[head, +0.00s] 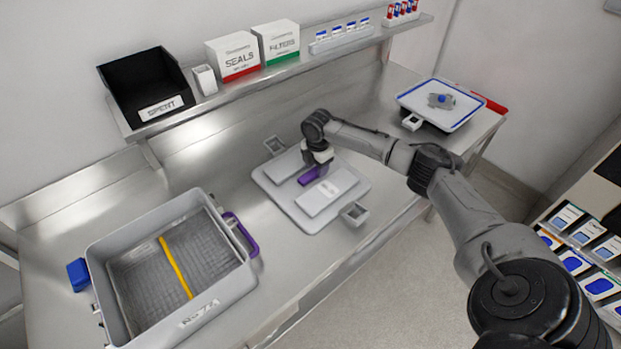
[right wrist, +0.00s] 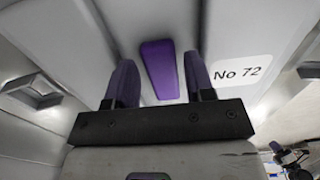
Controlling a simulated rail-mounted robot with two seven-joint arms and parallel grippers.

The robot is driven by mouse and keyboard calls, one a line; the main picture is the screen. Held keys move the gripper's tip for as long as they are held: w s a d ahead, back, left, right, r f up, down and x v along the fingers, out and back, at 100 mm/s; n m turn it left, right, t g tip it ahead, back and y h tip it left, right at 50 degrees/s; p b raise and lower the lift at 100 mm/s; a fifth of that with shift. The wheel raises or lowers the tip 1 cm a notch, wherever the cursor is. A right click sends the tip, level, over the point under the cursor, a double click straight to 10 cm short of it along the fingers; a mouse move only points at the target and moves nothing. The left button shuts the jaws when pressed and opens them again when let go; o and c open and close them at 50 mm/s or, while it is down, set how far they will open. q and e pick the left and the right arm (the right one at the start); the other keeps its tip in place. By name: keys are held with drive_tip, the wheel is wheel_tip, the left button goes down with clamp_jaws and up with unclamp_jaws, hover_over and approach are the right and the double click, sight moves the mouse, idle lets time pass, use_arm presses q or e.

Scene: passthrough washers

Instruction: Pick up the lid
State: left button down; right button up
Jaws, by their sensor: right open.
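The grey lid (head: 285,205) lies flat on the steel bench, with a label, No 72 in the right wrist view (right wrist: 240,72), and square loops at two corners. Its purple grip bar (right wrist: 160,70) shows in the right wrist view between the fingers of my right gripper (right wrist: 160,85). The fingers are open, one on each side of the bar, with gaps visible. In the head view my right gripper (head: 316,171) is low over the lid's middle and partly hides it. Whether the fingertips are down beside the bar or above it I cannot tell. My left gripper is not in view.
A grey open bin (head: 205,312) with a yellow divider and purple latch stands left of the lid. A tray on a scale (head: 470,107) is at the bench's right end. A shelf behind holds a black SPENT bin (head: 145,82) and boxes.

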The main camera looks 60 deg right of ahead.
drive_tip(key=shift+f, duration=0.75)
clamp_jaws()
drive_tip(key=shift+r, duration=0.1)
